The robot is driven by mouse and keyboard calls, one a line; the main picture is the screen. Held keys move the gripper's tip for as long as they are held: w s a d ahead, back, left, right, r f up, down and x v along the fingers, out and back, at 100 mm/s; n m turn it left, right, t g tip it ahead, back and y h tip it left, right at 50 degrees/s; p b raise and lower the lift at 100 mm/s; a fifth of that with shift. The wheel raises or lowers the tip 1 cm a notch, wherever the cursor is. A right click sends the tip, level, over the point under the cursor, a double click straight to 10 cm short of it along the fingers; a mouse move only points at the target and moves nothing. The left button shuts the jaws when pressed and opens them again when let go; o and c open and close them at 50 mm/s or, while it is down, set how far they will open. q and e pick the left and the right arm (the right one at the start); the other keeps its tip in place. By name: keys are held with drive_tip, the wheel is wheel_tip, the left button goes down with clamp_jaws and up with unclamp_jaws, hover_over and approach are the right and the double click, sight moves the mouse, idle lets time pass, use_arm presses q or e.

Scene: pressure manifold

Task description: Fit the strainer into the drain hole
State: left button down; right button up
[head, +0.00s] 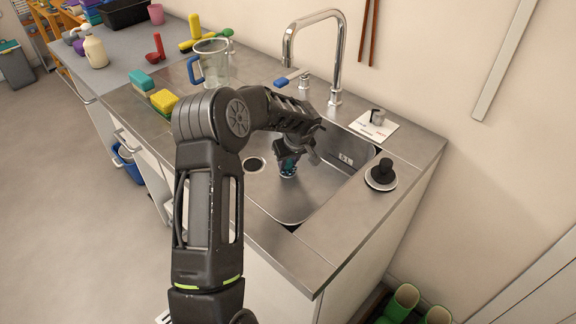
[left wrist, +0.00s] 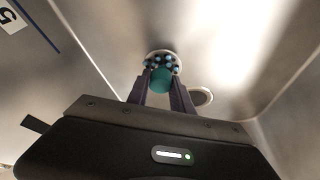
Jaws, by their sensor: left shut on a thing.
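My left gripper (head: 292,150) reaches down into the steel sink (head: 318,192). In the left wrist view its two fingers (left wrist: 161,82) are shut on the teal knob of the strainer (left wrist: 162,62), a pale round disc with dark blue spots. The strainer shows in the head view as a small teal and dark piece (head: 289,168) below the fingers. The drain hole (head: 254,164), a dark round opening with a pale rim, lies to the left of the strainer. It also shows in the wrist view (left wrist: 201,96), beside the fingers. I cannot tell whether the strainer touches the sink floor. My right gripper is out of view.
A tall faucet (head: 338,60) stands behind the sink. A disc with a black knob (head: 381,175) sits on the counter at right. A clear jug (head: 212,62), a yellow sponge (head: 164,101) and a teal sponge (head: 141,80) stand at left. The sink walls enclose the gripper.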

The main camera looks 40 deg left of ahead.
use_arm(q)
wheel_tip(320, 180, up, 10)
drive_tip(key=shift+r+b, duration=0.1)
drive_tip(key=shift+b, duration=0.5)
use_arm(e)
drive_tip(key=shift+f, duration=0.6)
